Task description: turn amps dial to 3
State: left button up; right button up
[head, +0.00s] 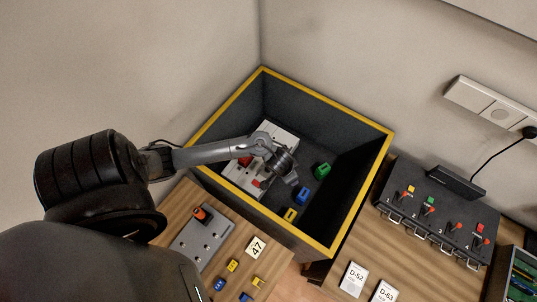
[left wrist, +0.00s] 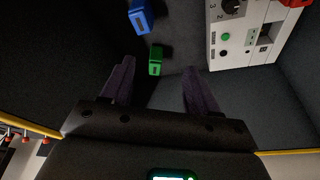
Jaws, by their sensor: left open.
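A white device (head: 238,183) with red parts lies inside the deep dark bin, partly hidden behind my left arm in the head view. In the left wrist view, one end of the device (left wrist: 222,52) shows at the upper right. It has a black dial (left wrist: 232,6), cut by the top edge, and a green button. The dial's setting cannot be read. My left gripper (head: 293,180) is inside the bin, open and empty. In the left wrist view its fingers (left wrist: 159,75) are spread, with the device beyond the right finger. My right gripper is not in view.
The bin (head: 352,118) has a yellow rim and high walls. A green block (head: 321,171), a blue block (head: 302,195) and a yellow block (head: 289,214) lie on its floor. A wooden table with a grey plate (head: 205,246) and a black switch box (head: 437,213) stand outside.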

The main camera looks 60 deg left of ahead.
pick_arm(q)
jog(key=s+a+f+n+g+b, duration=0.25)
jog(key=a+f+n+b, duration=0.25)
jog(key=a+f+b, duration=0.55)
jog(key=shift+g, duration=0.45)
jog(key=a+f, duration=0.1)
jog(key=f, duration=0.2)
jog(key=a+f+b, duration=0.1)
jog(key=f, duration=0.2)
jog(key=w+a+f, duration=0.1)
jog(key=f, duration=0.3)
jog(key=shift+a+b, duration=0.3)
jog(key=shift+a, duration=0.1)
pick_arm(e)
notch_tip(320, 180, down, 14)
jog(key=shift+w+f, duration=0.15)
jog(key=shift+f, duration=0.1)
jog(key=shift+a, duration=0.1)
pick_arm(q)
jog(key=c, duration=1)
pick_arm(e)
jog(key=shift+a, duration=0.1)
